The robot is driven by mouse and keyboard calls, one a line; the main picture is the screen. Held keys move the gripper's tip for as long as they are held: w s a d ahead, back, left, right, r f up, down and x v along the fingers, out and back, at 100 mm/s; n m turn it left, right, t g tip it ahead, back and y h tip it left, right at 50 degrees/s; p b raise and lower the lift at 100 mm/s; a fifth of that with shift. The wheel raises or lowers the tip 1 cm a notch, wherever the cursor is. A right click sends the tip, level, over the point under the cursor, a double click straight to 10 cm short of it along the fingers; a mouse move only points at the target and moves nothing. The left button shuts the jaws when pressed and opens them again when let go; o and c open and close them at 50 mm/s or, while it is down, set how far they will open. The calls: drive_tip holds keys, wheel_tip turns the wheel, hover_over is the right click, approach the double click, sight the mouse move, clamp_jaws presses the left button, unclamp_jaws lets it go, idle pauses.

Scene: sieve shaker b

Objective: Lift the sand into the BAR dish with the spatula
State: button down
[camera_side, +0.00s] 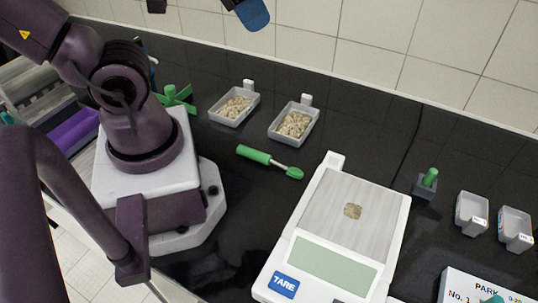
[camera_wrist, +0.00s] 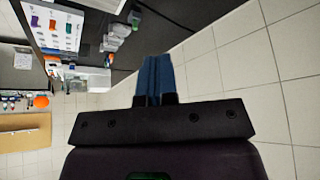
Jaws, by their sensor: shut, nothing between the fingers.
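The green spatula (camera_side: 255,155) lies on the black bench in the side view, its scoop end toward the scale. A small tan pile of what looks like sand (camera_side: 353,211) sits on the scale's metal pan. Two small grey dishes with labels, a left one (camera_side: 471,214) and a right one (camera_side: 515,229), stand at the far right; I cannot read which is BAR. My gripper (camera_side: 253,14) is high at the top edge, only its blue fingertips partly showing, away from the spatula. In the wrist view the blue fingers (camera_wrist: 155,78) are together and empty.
The white scale (camera_side: 329,168) fills the middle front. Two grey trays of pale grains, left (camera_side: 236,107) and right (camera_side: 294,124), stand behind the spatula. A grey block with a green knob (camera_side: 427,184) stands right of the scale. The tiled wall (camera_side: 400,45) bounds the back.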

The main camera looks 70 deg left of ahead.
idle(0.4)
drive_tip(key=c, duration=0.8)
unclamp_jaws()
drive_tip(key=shift+c, duration=0.2)
drive_tip(key=m+g+y, duration=0.3)
drive_tip(key=m+g, duration=0.6)
hover_over(264, 154)
drive_tip(key=w+d, duration=0.3)
drive_tip(key=d, duration=0.1)
wheel_tip(264, 154, down, 23)
drive_tip(key=x, duration=1.2)
drive_tip(key=shift+w+a+f, duration=0.2)
drive_tip(key=shift+w+a, duration=0.1)
